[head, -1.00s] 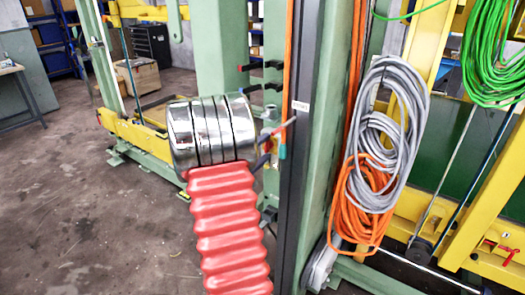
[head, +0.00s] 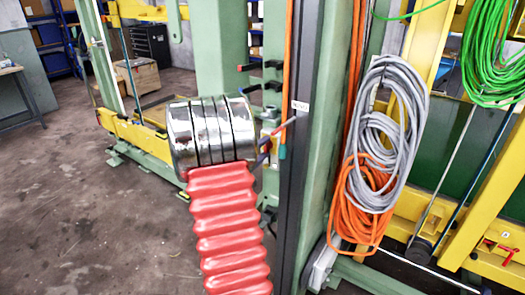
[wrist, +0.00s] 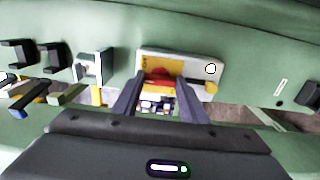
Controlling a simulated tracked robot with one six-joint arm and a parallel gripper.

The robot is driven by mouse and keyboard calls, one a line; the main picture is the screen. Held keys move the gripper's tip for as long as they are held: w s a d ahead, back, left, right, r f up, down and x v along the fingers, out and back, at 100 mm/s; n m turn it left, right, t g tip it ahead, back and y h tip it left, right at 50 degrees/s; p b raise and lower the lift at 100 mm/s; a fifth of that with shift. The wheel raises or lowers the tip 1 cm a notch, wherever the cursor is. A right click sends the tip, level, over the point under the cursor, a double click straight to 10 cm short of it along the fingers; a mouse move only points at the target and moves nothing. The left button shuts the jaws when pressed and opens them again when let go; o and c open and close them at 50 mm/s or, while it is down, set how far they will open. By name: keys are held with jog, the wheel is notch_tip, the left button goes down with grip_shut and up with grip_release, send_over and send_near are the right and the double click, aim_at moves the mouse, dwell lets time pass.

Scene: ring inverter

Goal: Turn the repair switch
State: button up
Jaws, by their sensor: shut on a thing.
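The repair switch appears to be the red and yellow part (wrist: 165,76) on a white plate (wrist: 200,66) in the wrist view. The plate is fixed to a green surface. My gripper (wrist: 160,88) has one finger on each side of the red and yellow part and is shut on it. The fingers hide the sides and lower part of the switch. In the head view my arm's silver joint and red bellows block most of the gripper's area beside the green post (head: 272,45), and the switch itself cannot be made out there.
Black handles (wrist: 15,52) stick out from the green surface left of the switch in the wrist view. In the head view, grey cable (head: 385,110) and orange cable (head: 365,205) hang on the right. The concrete floor (head: 80,200) at left is open.

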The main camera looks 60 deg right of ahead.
jog(key=shift+f+n, duration=0.1)
jog(key=shift+n, duration=0.3)
jog(key=n, duration=0.8)
jog(key=shift+n, duration=0.3)
jog(key=n, duration=0.4)
jog(key=shift+n, duration=0.3)
jog(key=n, duration=0.4)
jog(key=o, duration=1)
jog(key=shift+o, duration=0.2)
